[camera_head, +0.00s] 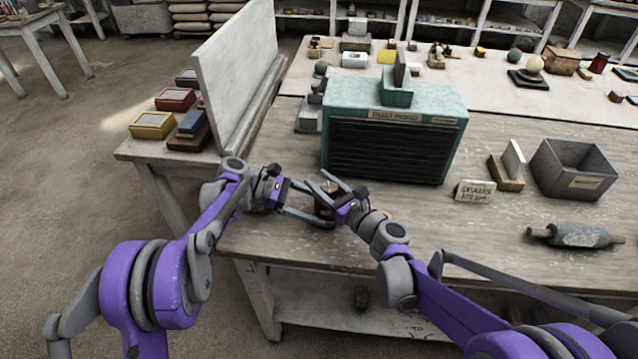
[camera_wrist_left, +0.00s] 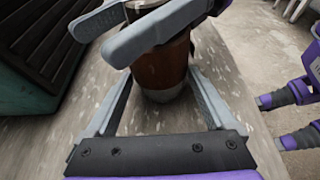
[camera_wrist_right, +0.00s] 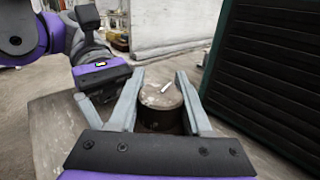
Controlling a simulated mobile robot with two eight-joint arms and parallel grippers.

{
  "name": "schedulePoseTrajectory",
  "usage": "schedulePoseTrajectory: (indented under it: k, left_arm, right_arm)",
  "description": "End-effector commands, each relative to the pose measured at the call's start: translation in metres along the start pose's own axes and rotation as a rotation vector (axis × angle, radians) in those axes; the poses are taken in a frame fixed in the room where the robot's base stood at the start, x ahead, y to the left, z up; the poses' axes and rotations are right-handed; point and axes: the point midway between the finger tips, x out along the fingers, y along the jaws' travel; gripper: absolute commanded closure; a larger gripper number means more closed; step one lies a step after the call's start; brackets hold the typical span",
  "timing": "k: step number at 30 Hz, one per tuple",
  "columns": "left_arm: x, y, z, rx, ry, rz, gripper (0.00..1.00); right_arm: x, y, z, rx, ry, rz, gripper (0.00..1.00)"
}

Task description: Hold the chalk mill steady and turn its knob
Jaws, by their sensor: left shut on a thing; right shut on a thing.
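The chalk mill (camera_head: 325,206) stands upright at the front edge of the wooden table, mostly hidden by my grippers. In the left wrist view it is a brown cylinder with a grey foot (camera_wrist_left: 168,62). My left gripper (camera_head: 321,212) is shut on its body from the left, low down. My right gripper (camera_head: 320,184) is shut around its top, the knob (camera_wrist_right: 161,96), from the right and crosses above the left fingers. In the right wrist view the knob has a pale, speckled round top with a small white bar on it.
A teal dust hood (camera_head: 392,135) stands close behind the mill. A white panel (camera_head: 238,75) rises at the left beside several coloured boxes. A small sign (camera_head: 475,191), a grey bin (camera_head: 575,170) and a roller (camera_head: 576,236) lie to the right.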

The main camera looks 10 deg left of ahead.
Motion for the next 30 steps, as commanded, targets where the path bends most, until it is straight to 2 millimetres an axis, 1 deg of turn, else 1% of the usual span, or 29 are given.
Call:
schedulePoseTrajectory:
  k: [6,12,19,30]
  left_arm:
    - [0.0010,-0.0011,-0.0002,0.000,0.001,-0.004,0.60]
    - [0.0011,-0.0013,-0.0008,0.000,0.003,-0.005,0.60]
    - [0.0011,-0.0013,-0.0010,0.001,0.004,-0.005,0.60]
    - [0.0008,-0.0009,-0.0008,0.001,0.003,-0.003,0.60]
  right_arm:
    - [0.0006,-0.0032,0.0015,0.001,-0.005,-0.133,1.00]
    - [0.0001,-0.0063,0.0014,0.002,-0.004,-0.206,1.00]
    - [-0.0005,-0.0075,0.0000,0.001,0.002,-0.238,1.00]
    - [-0.0008,-0.0078,-0.0002,0.000,0.003,-0.240,1.00]
